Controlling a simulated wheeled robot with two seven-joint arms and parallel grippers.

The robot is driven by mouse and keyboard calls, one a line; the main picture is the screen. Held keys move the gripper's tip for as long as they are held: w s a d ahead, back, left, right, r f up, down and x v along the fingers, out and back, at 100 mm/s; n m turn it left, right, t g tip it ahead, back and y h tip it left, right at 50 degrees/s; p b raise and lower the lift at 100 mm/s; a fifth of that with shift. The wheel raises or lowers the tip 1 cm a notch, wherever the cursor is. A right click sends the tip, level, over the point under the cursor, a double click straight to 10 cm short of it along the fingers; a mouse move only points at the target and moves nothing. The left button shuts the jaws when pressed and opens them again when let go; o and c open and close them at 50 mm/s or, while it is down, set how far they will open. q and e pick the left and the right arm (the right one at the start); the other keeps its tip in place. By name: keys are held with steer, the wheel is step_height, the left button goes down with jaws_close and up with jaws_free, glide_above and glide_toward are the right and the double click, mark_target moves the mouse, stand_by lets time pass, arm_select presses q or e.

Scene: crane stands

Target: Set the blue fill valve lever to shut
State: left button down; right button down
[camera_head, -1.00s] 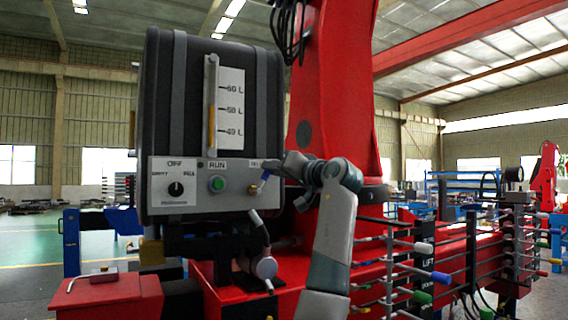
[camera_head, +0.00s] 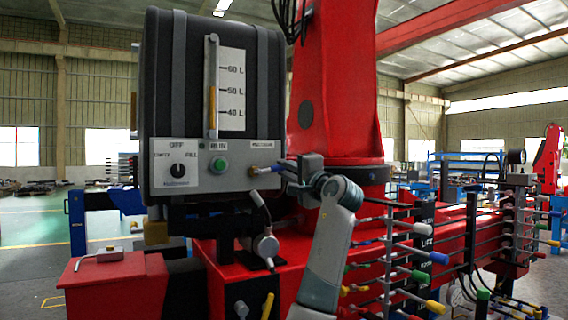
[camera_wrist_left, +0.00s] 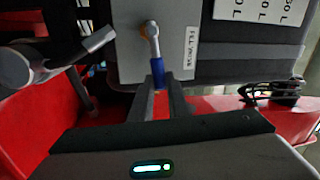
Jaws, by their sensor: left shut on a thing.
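The blue fill valve lever (camera_head: 268,170) is on the right end of the grey control panel (camera_head: 235,178), under the black tank. It points roughly level to the right from its brass pivot. In the left wrist view, the lever's blue grip (camera_wrist_left: 158,70) sits at the end of a silver shaft, beside a label that seems to read FILL VALVE. My left gripper (camera_head: 280,169) is at the lever's free end. Its two fingers (camera_wrist_left: 160,88) are shut on the blue grip, hiding its tip. My right gripper is not in view.
The panel also has a black selector knob (camera_head: 178,171) and a green button (camera_head: 218,165). The black tank (camera_head: 175,80) with its level gauge stands above. A red crane column (camera_head: 335,90) and a bank of coloured levers (camera_head: 420,255) stand right.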

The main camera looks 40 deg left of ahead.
arm_select(q)
steer(key=shift+f+m+t, duration=0.3)
steer(key=shift+f+m, duration=0.45)
steer(key=shift+m, duration=0.45)
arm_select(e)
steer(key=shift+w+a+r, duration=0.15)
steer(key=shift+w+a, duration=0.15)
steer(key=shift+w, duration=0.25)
